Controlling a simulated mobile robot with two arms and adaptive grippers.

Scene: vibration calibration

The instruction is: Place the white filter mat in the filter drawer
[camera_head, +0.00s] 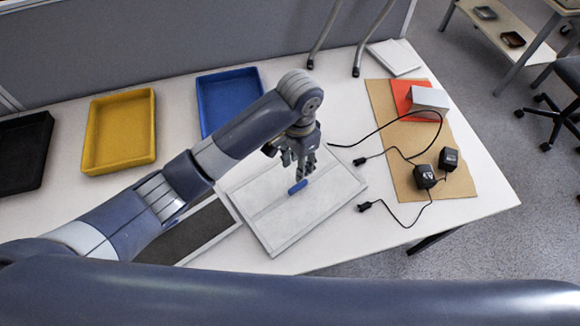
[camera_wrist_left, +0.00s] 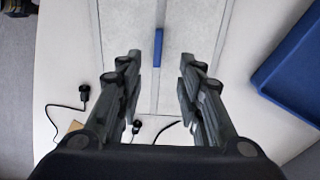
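A flat white panel (camera_head: 265,225) with a blue tab (camera_head: 297,187) lies on the table beneath my left gripper (camera_head: 294,165). In the left wrist view, the blue tab (camera_wrist_left: 158,47) shows between the fingertips of my left gripper (camera_wrist_left: 161,58), with a gap on each side. The left gripper is open and points down. To the left of the panel is a pale-framed tray with a dark inside (camera_head: 190,233), probably the filter drawer, partly hidden by my arm. Flat white sheets (camera_head: 394,57), possibly the filter mat, lie at the back right. My right gripper is out of view.
A blue tray (camera_head: 207,103), a yellow tray (camera_head: 92,137) and a black tray (camera_head: 40,123) stand along the back. Cardboard (camera_head: 405,165) at the right carries a red sheet (camera_head: 400,98), a white block (camera_head: 430,99) and black devices (camera_head: 424,176) with loose cables.

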